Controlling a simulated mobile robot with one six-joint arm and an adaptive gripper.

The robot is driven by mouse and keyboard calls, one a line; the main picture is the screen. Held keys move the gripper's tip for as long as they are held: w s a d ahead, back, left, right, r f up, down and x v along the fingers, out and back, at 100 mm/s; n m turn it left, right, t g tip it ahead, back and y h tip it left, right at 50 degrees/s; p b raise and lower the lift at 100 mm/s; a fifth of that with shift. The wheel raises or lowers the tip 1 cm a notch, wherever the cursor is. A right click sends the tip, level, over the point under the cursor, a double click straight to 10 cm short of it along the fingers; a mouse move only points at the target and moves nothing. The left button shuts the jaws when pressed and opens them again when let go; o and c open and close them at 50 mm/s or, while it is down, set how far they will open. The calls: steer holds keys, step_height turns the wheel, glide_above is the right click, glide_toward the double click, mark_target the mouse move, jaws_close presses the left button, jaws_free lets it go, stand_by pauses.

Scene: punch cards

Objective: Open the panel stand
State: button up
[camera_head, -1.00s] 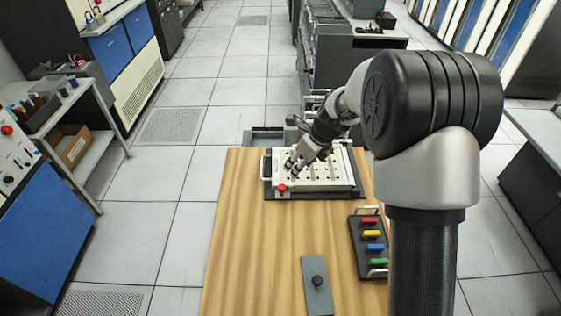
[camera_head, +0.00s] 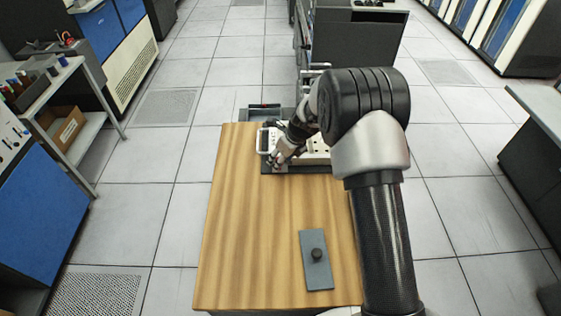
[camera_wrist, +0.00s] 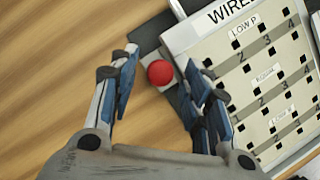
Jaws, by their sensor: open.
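The panel stand has a cream panel (camera_head: 318,148) with holes on a dark base (camera_head: 318,171), at the back of the wooden table. In the wrist view the panel (camera_wrist: 250,75) shows "WIRE" lettering and rows of numbered slots. A round red knob (camera_wrist: 160,72) sits beside the panel's corner, over the dark base. My gripper (camera_wrist: 160,58) is open, with one finger on each side of the knob and visible room on the left. In the head view my gripper (camera_head: 274,163) covers the stand's front left corner and hides the knob.
A grey plate with a black knob (camera_head: 317,255) lies on the front part of the wooden table (camera_head: 240,230). A grey tray (camera_head: 265,110) is behind the stand. The table's left side is clear. My arm hides the right side.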

steer(key=shift+w+a+f, duration=0.1)
steer(key=shift+w+f, duration=0.05)
steer(key=shift+f, duration=0.25)
jaws_close()
stand_by(0.4)
